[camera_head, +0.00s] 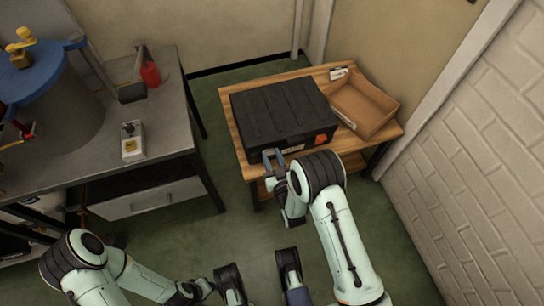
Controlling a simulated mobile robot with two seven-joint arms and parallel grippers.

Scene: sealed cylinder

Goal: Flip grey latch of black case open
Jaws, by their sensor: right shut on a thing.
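The black case (282,106) lies closed on the wooden table, its ribbed lid facing up. Its front side carries an orange label (320,139) and a pale label. My right gripper (274,158) is at the front left part of the case, against its front side. It is shut on the grey latch, which its fingers and my wrist hide almost fully, so the latch's angle cannot be told. My left arm is low at the left, away from the case; its gripper (207,289) shows only in part near the bottom edge, and its jaws cannot be made out.
An open cardboard box (361,105) stands right of the case on the wooden table (235,139). A grey workbench (172,116) with a blue-topped drum (45,70) and a small switch box (132,141) is at the left. A brick wall (470,150) bounds the right. Green floor lies between.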

